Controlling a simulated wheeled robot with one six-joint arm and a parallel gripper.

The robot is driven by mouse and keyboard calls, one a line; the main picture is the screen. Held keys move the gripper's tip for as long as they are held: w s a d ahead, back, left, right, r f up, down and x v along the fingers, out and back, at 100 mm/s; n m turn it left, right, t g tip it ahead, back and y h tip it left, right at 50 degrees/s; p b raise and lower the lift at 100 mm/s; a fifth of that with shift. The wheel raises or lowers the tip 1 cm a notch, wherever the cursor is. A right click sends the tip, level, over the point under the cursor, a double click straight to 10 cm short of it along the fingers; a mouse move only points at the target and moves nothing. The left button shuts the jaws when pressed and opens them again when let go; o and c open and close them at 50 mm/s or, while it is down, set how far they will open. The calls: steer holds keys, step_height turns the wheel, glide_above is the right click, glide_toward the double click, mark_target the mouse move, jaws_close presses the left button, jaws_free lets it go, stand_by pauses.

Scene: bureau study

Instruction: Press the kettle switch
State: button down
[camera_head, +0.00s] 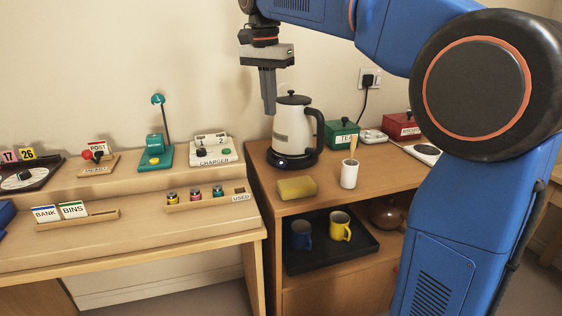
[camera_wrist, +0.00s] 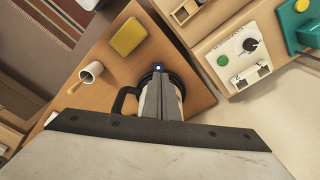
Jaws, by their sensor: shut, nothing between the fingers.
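The white kettle (camera_head: 293,124) with a black lid and black handle stands upright on its dark base (camera_head: 291,158) on the wooden cabinet. A small lit spot, likely the switch (camera_head: 282,162), shows at the front of the base. It also shows as a bright spot in the wrist view (camera_wrist: 158,68), just beyond my fingertips. My gripper (camera_head: 269,112) is shut and empty, pointing down, in front of and slightly left of the kettle's upper body. In the wrist view my closed fingers (camera_wrist: 158,98) cover much of the kettle. I cannot tell whether they touch it.
A yellow sponge (camera_head: 297,188) and a white cup with a wooden stick (camera_head: 349,174) stand in front of the kettle. A green tea box (camera_head: 342,135) is right of it. The charger (camera_head: 213,149) stands left on the desk. Mugs sit on a black tray (camera_head: 310,262) below.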

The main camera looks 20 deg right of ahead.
steer(key=shift+s+r, duration=0.1)
steer(key=shift+r, duration=0.7)
steer(key=s+d+f+n+t, duration=0.2)
steer(key=s+d+f+n, duration=0.3)
steer(key=s+f, duration=0.9)
steer(key=s+d+f+n+t+y, duration=0.1)
steer(key=s+d+f+n, duration=0.4)
steer(key=s+f, duration=1)
steer(key=shift+s+t, duration=0.5)
steer(key=shift+s, duration=0.45)
